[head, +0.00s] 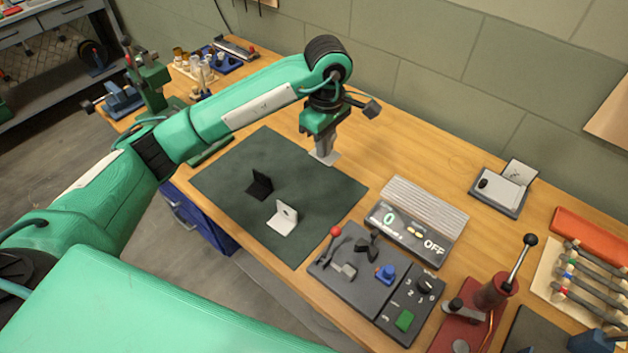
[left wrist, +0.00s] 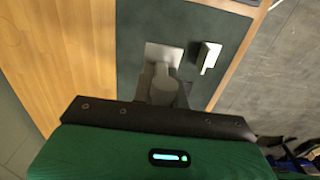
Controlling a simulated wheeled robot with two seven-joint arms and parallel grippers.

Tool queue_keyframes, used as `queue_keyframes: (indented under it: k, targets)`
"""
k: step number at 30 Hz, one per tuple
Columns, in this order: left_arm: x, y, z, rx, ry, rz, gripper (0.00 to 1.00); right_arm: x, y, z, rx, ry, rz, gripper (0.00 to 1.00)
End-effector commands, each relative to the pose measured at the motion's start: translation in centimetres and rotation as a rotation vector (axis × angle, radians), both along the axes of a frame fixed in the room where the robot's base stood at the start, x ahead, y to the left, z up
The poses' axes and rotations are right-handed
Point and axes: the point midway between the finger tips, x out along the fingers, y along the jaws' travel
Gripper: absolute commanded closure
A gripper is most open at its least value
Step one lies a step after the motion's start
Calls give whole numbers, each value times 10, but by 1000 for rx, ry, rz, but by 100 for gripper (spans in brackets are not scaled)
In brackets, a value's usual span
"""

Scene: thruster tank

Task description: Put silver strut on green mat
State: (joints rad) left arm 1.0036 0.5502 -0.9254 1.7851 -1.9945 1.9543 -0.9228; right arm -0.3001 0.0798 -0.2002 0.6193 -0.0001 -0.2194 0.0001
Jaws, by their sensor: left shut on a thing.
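The silver strut (head: 325,158) shows as a pale grey plate at the fingertips of my left gripper (head: 322,150). The gripper is shut on it and points down at the far edge of the green mat (head: 222,178). In the left wrist view the strut (left wrist: 165,53) is a light grey plate over the dark mat (left wrist: 133,30), partly hidden by the fingers. I cannot tell whether it touches the mat. My right gripper is not in view.
A black bracket (head: 260,184) and a white bracket (head: 283,216) stand on the mat. A scale-like device (head: 417,222), a control panel (head: 375,270) and a red lever press (head: 495,290) stand right of it. The mat's left part is clear.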

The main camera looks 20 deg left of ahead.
Motion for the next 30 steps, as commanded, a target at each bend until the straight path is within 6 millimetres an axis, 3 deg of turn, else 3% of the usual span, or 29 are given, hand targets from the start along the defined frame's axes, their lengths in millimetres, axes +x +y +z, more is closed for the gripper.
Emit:
queue_keyframes:
  k: [6,12,30]
  targets:
    - [-2,0,-55,0,6,0,100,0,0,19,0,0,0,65]
    - [-1,0,-97,0,2,0,100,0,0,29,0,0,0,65]
    - [0,0,-154,-1,-2,-3,100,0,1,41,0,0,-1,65]
